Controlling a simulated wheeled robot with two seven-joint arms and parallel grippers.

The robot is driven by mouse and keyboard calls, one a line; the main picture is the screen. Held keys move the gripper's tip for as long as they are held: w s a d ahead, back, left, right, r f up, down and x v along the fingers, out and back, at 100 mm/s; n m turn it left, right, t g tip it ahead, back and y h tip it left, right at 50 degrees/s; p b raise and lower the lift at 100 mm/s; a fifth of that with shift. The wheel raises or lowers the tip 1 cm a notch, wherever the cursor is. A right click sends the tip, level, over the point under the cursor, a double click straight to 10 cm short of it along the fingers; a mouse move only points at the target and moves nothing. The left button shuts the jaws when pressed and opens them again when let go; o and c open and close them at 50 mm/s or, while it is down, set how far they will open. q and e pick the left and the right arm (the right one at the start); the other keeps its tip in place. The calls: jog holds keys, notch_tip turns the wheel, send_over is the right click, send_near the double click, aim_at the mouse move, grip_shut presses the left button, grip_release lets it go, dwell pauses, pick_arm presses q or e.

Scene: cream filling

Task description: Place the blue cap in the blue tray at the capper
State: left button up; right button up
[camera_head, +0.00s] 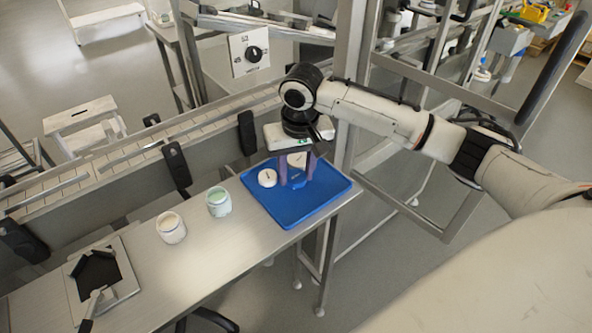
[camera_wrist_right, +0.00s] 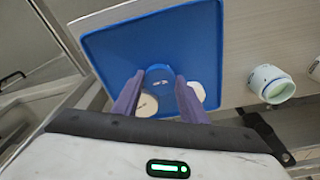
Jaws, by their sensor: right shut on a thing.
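The blue tray (camera_head: 318,205) lies at the right end of the metal table. It also shows in the wrist view (camera_wrist_right: 110,55). My right gripper (camera_head: 297,180) points down over the tray, its purple fingers shut on the blue cap (camera_wrist_right: 160,78). The cap shows between the fingertips in the head view (camera_head: 297,177). Whether the cap touches the tray floor I cannot tell. A white cap (camera_head: 267,178) lies in the tray left of the gripper. Another white cap (camera_wrist_right: 147,105) shows behind the fingers, partly hidden. My left gripper is not in view.
A jar with greenish contents (camera_head: 219,202) and a jar with cream-coloured contents (camera_head: 171,228) stand on the table left of the tray. A black fixture on a plate (camera_head: 98,275) sits further left. The conveyor (camera_head: 150,150) runs along the table's back. A metal post (camera_head: 350,90) stands behind the tray.

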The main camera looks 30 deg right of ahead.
aim_at(298, 184)
jog(key=o, duration=0.8)
jog(key=shift+f, duration=0.1)
notch_tip(298, 184, up, 12)
jog(key=s, duration=0.1)
jog(key=shift+s+a, duration=0.3)
jog(key=shift+s, duration=0.05)
